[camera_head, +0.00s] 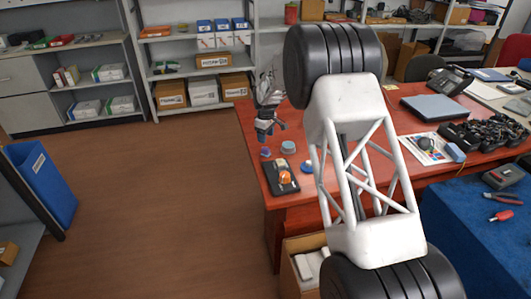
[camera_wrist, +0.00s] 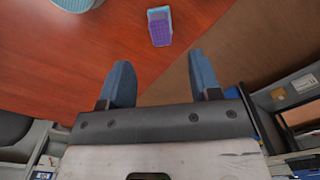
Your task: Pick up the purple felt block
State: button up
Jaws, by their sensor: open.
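The purple felt block (camera_wrist: 160,32) lies on the red-brown table near its edge in the wrist view, with a light blue part along its far end. In the head view it is a small purple patch (camera_head: 265,153) near the table's left edge, just below my gripper (camera_head: 265,134). In the wrist view my gripper (camera_wrist: 161,76) has its two blue-grey fingers wide apart with nothing between them. The block lies beyond the fingertips, roughly centred between them, and apart from them.
A round teal object (camera_head: 288,147) stands right of the block; its edge also shows in the wrist view (camera_wrist: 76,4). A black tray (camera_head: 271,178) with an orange item and a small blue object (camera_head: 307,166) are nearer. Open floor (camera_head: 150,190) lies left of the table.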

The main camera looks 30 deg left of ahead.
aim_at(266, 148)
jog(key=shift+f, duration=1.3)
jog(key=shift+f, duration=0.15)
jog(key=shift+f, duration=2.45)
grip_shut()
jog(key=shift+r, duration=0.15)
jog(key=shift+r, duration=4.9)
